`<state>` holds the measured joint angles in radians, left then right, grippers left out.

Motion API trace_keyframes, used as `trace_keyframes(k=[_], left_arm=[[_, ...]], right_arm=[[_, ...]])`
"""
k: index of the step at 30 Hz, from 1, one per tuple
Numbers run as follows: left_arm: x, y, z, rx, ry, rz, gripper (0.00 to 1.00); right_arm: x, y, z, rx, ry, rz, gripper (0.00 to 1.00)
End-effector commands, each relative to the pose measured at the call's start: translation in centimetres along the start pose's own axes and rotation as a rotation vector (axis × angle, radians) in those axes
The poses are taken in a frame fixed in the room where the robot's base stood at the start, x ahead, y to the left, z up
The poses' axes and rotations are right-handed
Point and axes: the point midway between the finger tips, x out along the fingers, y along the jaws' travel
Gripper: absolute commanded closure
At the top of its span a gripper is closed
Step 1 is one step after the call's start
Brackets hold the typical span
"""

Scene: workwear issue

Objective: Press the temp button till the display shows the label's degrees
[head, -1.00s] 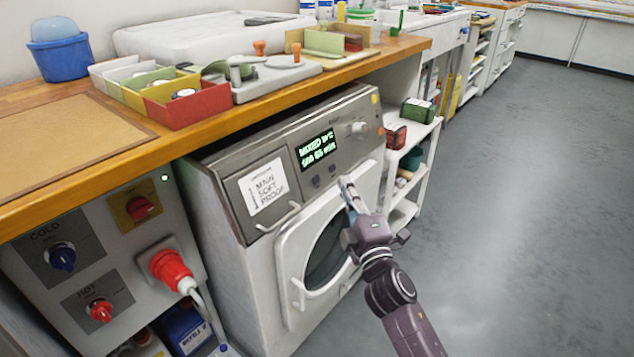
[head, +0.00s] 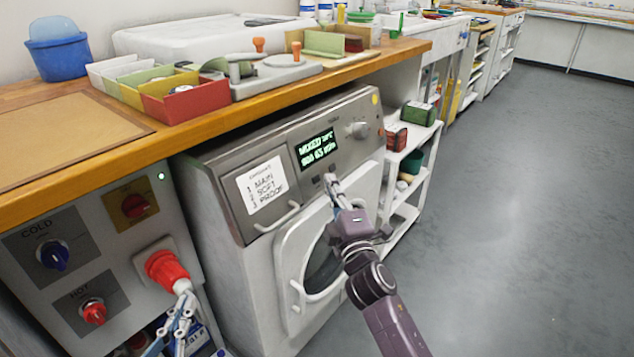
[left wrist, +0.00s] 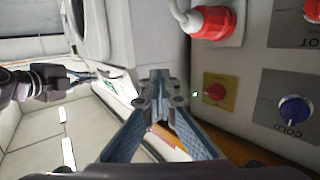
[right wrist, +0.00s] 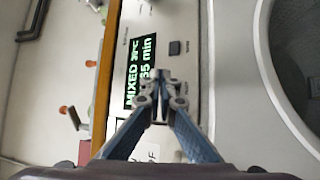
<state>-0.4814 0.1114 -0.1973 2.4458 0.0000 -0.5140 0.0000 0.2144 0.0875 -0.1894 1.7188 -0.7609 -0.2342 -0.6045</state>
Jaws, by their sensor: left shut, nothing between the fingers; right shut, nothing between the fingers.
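The washing machine's display (head: 317,148) is lit green. It reads MIXED with a degrees figure too small to read surely, and a line ending in min; it also shows sideways in the right wrist view (right wrist: 140,72). A dark button (right wrist: 174,48) sits below the display there; its caption is unreadable. My right gripper (head: 331,180) is shut and empty, its tips close to the buttons under the display; contact cannot be told. My left gripper (head: 186,300) is shut and empty, in front of the red plug. No label with degrees is readable.
A white card (head: 263,187) listing MAIN, SOFT, PROOF is on the drawer front. A red plug (head: 165,268) and a panel with COLD and HOT knobs stand left. The wooden counter (head: 230,115) overhangs the machine. The floor to the right is clear.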

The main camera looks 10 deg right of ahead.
Motion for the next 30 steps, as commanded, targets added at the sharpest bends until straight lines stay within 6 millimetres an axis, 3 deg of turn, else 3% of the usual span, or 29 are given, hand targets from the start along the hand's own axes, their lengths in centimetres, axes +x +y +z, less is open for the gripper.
trace_keyframes(k=[9,30], left_arm=[[0.1,0.2,-1.8,-0.001,0.079,0.005,1.00],[0.1,0.3,-1.8,-0.002,0.080,0.005,1.00]], right_arm=[[0.4,-0.3,-0.3,0.000,0.000,0.000,1.00],[0.4,-0.3,-0.3,0.000,0.000,0.000,1.00]])
